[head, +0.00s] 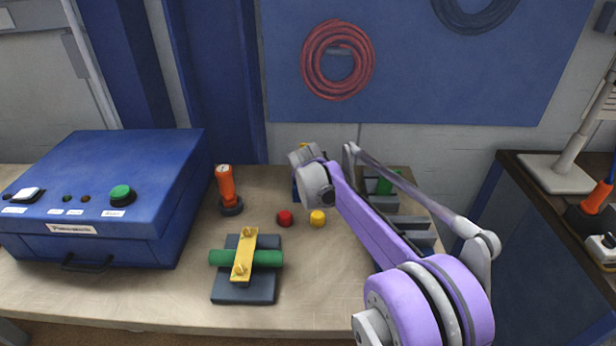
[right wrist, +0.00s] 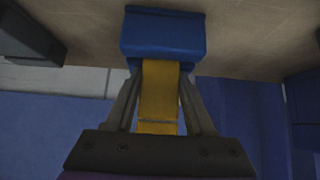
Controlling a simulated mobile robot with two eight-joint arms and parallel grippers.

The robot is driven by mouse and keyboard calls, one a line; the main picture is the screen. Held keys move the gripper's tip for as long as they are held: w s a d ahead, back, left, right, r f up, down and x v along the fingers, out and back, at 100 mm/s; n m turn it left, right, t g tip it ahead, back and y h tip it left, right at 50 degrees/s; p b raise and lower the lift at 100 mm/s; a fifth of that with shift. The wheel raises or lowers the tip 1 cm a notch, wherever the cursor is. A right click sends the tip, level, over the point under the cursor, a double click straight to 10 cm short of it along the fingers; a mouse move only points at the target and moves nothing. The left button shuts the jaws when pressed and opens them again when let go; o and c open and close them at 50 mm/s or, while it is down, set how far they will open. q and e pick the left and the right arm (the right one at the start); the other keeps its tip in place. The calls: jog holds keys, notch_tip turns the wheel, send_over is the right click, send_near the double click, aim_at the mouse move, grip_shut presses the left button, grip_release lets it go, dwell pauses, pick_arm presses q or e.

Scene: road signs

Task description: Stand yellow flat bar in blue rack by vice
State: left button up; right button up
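The yellow flat bar (right wrist: 160,95) lies between the fingers of my right gripper (right wrist: 161,75) in the right wrist view. The fingertips close in on its two edges. The bar's far end meets the blue rack (right wrist: 163,35); how deep it sits there is hidden. In the head view, my right gripper (head: 303,157) is at the back of the bench, with a small bit of yellow at it. The blue rack (head: 295,190) shows only as a sliver below it. A grey block-like fixture (head: 408,224) with a green piece, possibly the vice, is partly behind my arm. My left gripper is out of view.
A dark base (head: 245,290) carries a green cylinder under a yellow clamp strip. A red knob (head: 285,218), a yellow knob (head: 318,218) and an orange-handled tool (head: 226,185) stand nearby. A blue control box (head: 100,200) fills the left.

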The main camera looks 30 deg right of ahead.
jog(key=o, duration=0.5)
jog(key=shift+s+a+f, duration=0.15)
jog(key=shift+f, duration=0.25)
jog(key=shift+s+a+f, duration=0.1)
jog(key=shift+a+f, duration=0.05)
jog(key=shift+f, duration=0.2)
jog(key=shift+c, duration=0.2)
jog(key=shift+o, duration=0.2)
jog(key=shift+s+a+r, duration=0.2)
jog(key=shift+a+r, duration=0.1)
jog(key=shift+r, duration=0.3)
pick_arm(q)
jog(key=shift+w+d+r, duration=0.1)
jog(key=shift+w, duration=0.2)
pick_arm(e)
jog(key=d+r+v, duration=0.1)
jog(key=v, duration=0.9)
jog(key=shift+w, duration=0.2)
